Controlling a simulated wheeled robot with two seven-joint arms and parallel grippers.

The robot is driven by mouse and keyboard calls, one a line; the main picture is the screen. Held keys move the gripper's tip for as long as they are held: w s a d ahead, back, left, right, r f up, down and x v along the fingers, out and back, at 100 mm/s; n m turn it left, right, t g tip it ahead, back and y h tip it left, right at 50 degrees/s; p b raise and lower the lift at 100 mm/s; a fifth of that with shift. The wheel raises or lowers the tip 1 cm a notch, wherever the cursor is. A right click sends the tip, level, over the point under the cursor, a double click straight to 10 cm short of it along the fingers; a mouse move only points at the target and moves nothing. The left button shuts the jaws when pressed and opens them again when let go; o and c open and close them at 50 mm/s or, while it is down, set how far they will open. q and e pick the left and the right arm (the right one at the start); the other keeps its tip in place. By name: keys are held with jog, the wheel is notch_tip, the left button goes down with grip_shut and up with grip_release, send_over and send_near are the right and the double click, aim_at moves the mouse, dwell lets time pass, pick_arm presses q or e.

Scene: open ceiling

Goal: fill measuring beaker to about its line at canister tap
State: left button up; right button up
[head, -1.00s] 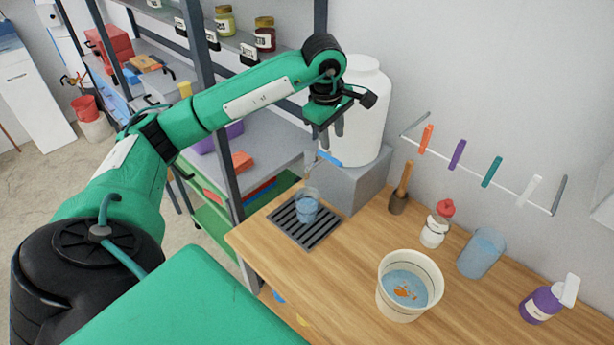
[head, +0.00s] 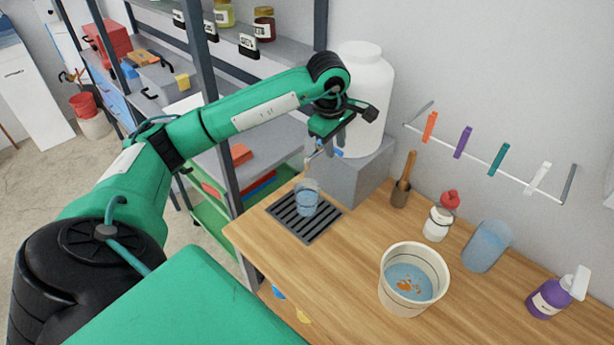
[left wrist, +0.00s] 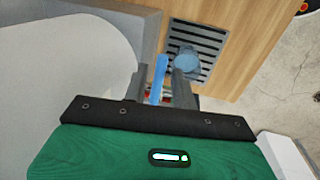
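The white canister (head: 366,105) stands on a grey block at the back. Its tap has a blue lever (left wrist: 158,78), mostly hidden by my gripper in the head view. The clear measuring beaker (head: 306,198) stands upright on the dark drip grate, below the tap, with bluish water in it; its line is too small to read. The beaker top also shows in the left wrist view (left wrist: 187,62), partly behind a finger. My left gripper (head: 329,146) is at the tap, its fingers apart on either side of the lever; contact is unclear. My right gripper is out of view.
The drip grate (head: 318,228) lies at the counter's left end. To the right are a wooden-handled tool (head: 402,182), a red-topped bottle (head: 439,222), a blue-tinted jug (head: 487,246), a bucket with orange shapes in water (head: 411,283) and a purple spray bottle (head: 550,298). A shelf rack stands left.

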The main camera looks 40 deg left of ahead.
pick_arm(q)
grip_shut()
jog(key=shift+s+a+m+b, duration=0.1)
jog(key=shift+s+m+b, duration=0.2)
jog(key=shift+m, duration=0.3)
